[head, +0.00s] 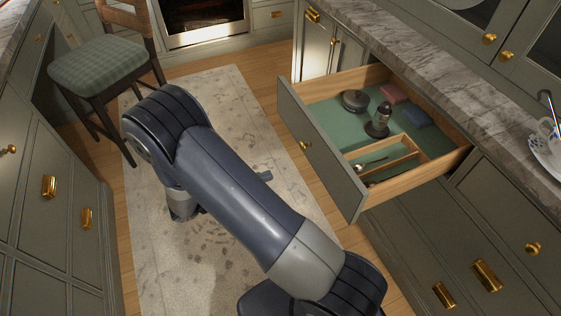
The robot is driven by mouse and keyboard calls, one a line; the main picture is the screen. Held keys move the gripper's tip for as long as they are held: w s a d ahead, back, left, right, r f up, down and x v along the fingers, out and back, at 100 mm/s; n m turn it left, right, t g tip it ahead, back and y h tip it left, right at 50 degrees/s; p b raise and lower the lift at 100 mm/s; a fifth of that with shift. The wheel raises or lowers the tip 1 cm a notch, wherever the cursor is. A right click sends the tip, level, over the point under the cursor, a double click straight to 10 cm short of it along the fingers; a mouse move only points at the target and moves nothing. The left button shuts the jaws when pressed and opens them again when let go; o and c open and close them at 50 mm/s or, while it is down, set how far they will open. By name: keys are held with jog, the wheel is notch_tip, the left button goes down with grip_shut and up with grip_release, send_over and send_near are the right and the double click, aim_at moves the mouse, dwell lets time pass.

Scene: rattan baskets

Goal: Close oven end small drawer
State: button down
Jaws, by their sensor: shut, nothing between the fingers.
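The small drawer (293,115) in the right-hand counter is pulled well out, its green-grey front facing left and its gold knob (305,146) in view. It is the drawer on the side toward the oven (205,22). My gripper (265,176) shows only as a small dark tip past the right edge of my arm. It is shut and empty, left of the drawer front and apart from it. My arm hides the rest of the gripper.
The drawer holds a round tin (355,100), a dark lantern-like item (379,120), pink and blue packets, and a wooden divider with a spoon. A stool (103,62) stands at the upper left. The rug (228,100) between the cabinets is otherwise clear.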

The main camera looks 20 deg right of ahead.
aim_at(319, 157)
jog(key=d, duration=0.9)
jog(key=d+p, duration=0.1)
jog(key=d, duration=0.3)
jog(key=shift+w+d, duration=0.3)
jog(key=shift+d, duration=0.05)
jog(key=d+b, duration=0.2)
jog(key=d, duration=1)
jog(key=w+d+b, duration=0.1)
jog(key=d+b, duration=0.1)
jog(key=d, duration=0.9)
jog(key=d+b, duration=0.3)
jog(key=d, duration=0.9)
jog(key=shift+w+d, duration=0.2)
jog(key=shift+d, duration=0.4)
jog(key=shift+d+r, duration=0.15)
jog(key=shift+d, duration=0.05)
jog(key=shift+r, duration=0.1)
jog(key=shift+w, duration=0.1)
